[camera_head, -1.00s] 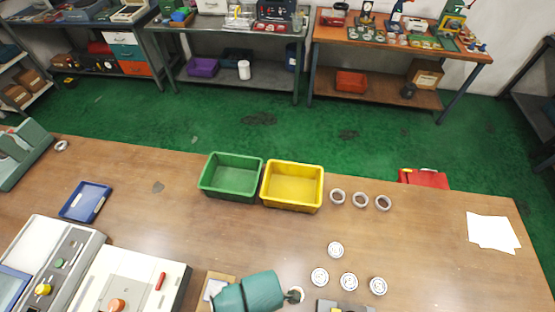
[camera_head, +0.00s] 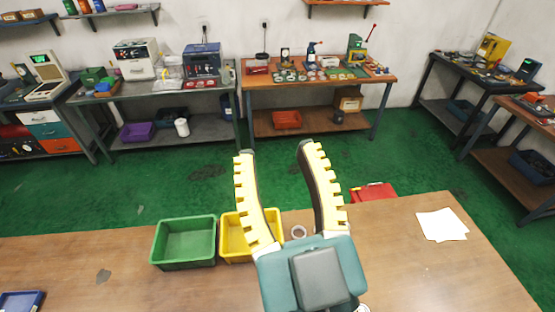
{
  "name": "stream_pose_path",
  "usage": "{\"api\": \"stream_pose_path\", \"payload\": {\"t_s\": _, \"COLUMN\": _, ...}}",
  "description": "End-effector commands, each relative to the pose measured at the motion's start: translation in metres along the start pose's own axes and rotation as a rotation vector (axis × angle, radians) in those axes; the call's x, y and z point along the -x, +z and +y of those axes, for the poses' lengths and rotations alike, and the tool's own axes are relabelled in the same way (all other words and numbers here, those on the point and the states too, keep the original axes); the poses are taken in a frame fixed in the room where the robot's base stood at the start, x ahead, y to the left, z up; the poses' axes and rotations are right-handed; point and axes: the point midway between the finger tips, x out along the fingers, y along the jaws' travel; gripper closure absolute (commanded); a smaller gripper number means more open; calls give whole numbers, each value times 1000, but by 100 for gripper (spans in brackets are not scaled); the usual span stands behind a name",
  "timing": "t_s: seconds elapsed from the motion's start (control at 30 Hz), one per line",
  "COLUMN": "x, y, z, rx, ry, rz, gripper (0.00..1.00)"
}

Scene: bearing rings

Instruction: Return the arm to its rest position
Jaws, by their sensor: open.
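My gripper (camera_head: 275,150) is raised in the middle of the head view, its two yellow toothed fingers pointing up and spread apart. Nothing is between its fingertips. Its teal body covers part of the wooden table (camera_head: 400,265). One metal bearing ring (camera_head: 299,232) shows on the table through the gap between the fingers. A small part of a whitish round piece (camera_head: 361,308) shows at the bottom edge, right of the gripper. Other rings are hidden behind the gripper or out of frame.
A green bin (camera_head: 184,265) and a yellow bin (camera_head: 234,256) stand at the table's far edge; the left finger overlaps the yellow one. White papers (camera_head: 441,225) lie at the right. A red case (camera_head: 373,192) is beyond the edge. A blue tray (camera_head: 20,301) is at the lower left.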

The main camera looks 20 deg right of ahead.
Motion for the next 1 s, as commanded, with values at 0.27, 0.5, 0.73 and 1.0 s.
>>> {"api": "stream_pose_path", "payload": {"t_s": 0.27, "x": -10, "y": -25, "z": 0, "rx": 0, "ry": -2, "rz": -3, "gripper": 54}}
{"api": "stream_pose_path", "payload": {"t_s": 0.5, "x": -45, "y": -115, "z": 0, "rx": -10, "ry": -1, "rz": -4, "gripper": 54}}
{"api": "stream_pose_path", "payload": {"t_s": 0.73, "x": -56, "y": -144, "z": 0, "rx": -16, "ry": -1, "rz": -5, "gripper": 54}}
{"api": "stream_pose_path", "payload": {"t_s": 1.0, "x": -54, "y": -138, "z": 0, "rx": -16, "ry": -1, "rz": -7, "gripper": 54}}
